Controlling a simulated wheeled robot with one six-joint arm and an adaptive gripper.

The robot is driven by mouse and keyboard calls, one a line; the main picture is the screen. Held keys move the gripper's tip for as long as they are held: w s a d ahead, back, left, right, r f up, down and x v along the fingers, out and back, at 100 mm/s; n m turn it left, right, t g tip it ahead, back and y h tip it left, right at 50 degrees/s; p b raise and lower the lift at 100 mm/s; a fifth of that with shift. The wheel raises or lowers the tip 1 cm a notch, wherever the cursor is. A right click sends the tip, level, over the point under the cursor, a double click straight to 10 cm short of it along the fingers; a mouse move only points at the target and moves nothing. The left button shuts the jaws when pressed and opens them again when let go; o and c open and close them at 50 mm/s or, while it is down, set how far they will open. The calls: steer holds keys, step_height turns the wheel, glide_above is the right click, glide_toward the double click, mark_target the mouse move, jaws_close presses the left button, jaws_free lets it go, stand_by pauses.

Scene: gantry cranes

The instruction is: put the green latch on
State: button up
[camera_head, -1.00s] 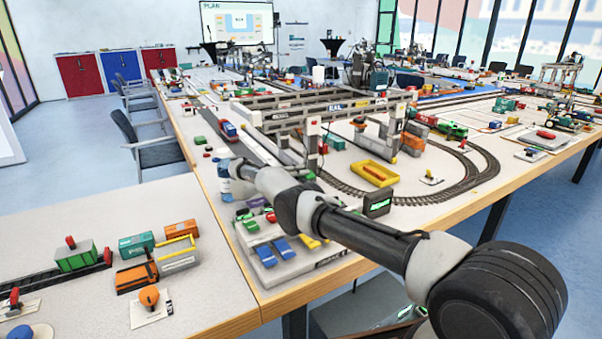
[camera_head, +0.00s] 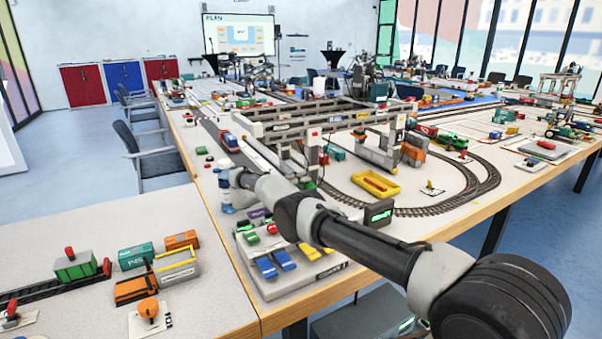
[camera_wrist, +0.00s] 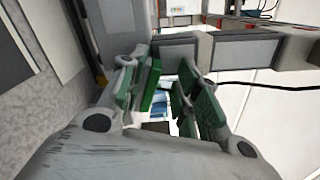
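The green latch (camera_head: 250,238) appears as a small green piece on a grey panel (camera_head: 292,287) at the table's front corner. It sits beside a red piece (camera_head: 271,229), behind two blue ones (camera_head: 267,267). In the head view my arm reaches in from the lower right, its end above and behind the panel, and my gripper's fingers cannot be made out there. In the wrist view my gripper (camera_wrist: 172,92) shows two green-padded fingers standing apart with a gap between them. I see nothing held there. I cannot identify the latch in the wrist view.
Toy wagons (camera_head: 137,256) stand on the left table. Aisle floor lies at left.

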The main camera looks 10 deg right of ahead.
mark_target(308, 158)
step_height(308, 158, up, 9)
steer(key=shift+r, duration=0.15)
